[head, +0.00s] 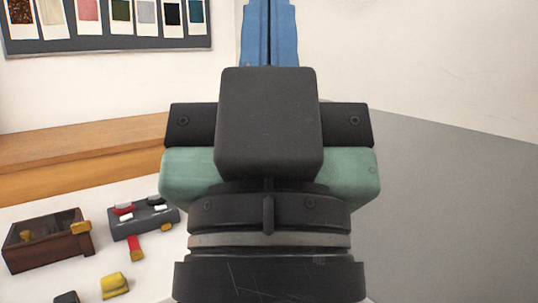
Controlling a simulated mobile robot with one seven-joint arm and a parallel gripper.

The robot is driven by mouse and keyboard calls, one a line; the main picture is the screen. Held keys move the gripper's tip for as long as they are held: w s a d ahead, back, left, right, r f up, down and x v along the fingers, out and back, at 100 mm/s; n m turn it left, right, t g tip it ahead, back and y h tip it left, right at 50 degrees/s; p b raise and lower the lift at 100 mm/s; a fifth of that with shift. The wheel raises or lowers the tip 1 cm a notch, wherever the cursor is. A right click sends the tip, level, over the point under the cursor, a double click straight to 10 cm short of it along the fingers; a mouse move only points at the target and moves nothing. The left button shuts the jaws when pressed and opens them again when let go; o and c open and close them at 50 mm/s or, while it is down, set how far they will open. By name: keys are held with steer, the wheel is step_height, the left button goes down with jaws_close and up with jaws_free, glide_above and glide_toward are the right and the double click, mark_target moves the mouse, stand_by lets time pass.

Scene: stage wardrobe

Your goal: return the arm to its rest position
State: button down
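My gripper (270,10) points up and away from me in the middle of the head view. Its two blue fingers lie side by side with only a thin dark seam between them. It looks shut, and I see nothing held. The very ends of the fingers reach the top edge of the picture, so anything beyond them is hidden. My black wrist and the green and black gripper body fill the centre and hide what lies behind them.
At the lower left, a white tabletop (40,286) bears a brown wooden box (35,251), a grey holder (133,228) with red and white pieces, a red and yellow piece (135,247) and a yellow piece (114,285). Behind are a wooden ledge (80,150) and swatch board (110,46). The right side looks clear.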

step_height(320, 180, up, 27)
steer(key=p, duration=2.5)
steer(key=shift+r, duration=0.15)
